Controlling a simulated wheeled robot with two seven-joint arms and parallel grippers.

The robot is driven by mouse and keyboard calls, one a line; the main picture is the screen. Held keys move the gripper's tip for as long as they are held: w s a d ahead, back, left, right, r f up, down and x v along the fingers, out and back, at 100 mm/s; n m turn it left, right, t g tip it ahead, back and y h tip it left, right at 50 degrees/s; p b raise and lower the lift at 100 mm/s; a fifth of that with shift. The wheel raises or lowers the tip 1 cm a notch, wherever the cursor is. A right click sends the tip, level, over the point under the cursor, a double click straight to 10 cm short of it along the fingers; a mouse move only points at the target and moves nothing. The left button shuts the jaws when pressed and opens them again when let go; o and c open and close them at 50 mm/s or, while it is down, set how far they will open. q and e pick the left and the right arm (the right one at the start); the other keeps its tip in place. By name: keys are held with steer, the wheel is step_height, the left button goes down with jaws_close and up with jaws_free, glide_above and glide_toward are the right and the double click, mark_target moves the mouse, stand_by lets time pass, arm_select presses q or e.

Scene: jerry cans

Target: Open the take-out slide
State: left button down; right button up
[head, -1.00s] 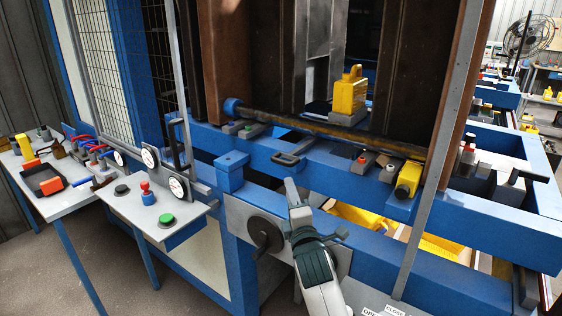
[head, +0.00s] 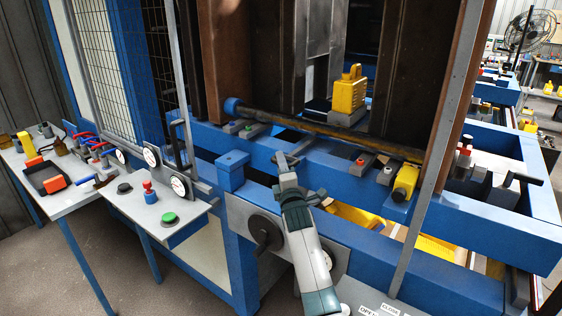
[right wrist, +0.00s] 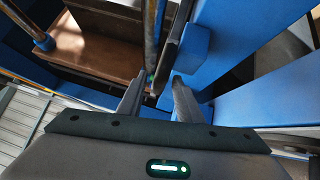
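A dark handle (head: 292,147) is fixed to the blue front beam (head: 345,172) of the machine. I take it as the handle of the take-out slide. My right gripper (head: 283,160) reaches up to this handle, and its fingertips partly cover it. In the right wrist view the two fingers (right wrist: 158,82) stand apart, with a dark bar (right wrist: 170,52) just ahead of and between their tips. I cannot tell whether they touch it. A yellow jerry can (head: 349,90) stands upright inside the machine, behind a dark round bar. My left gripper is not in view.
A grey panel with green button (head: 169,219) and red knob stands left. A round black knob (head: 266,232) is beside my right forearm. A slanted grey post (head: 430,170) rises to the right. Yellow pieces (head: 365,215) lie below the beam.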

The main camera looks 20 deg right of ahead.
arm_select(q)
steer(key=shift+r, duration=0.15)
arm_select(e)
steer(key=shift+w, duration=0.55)
jaws_close()
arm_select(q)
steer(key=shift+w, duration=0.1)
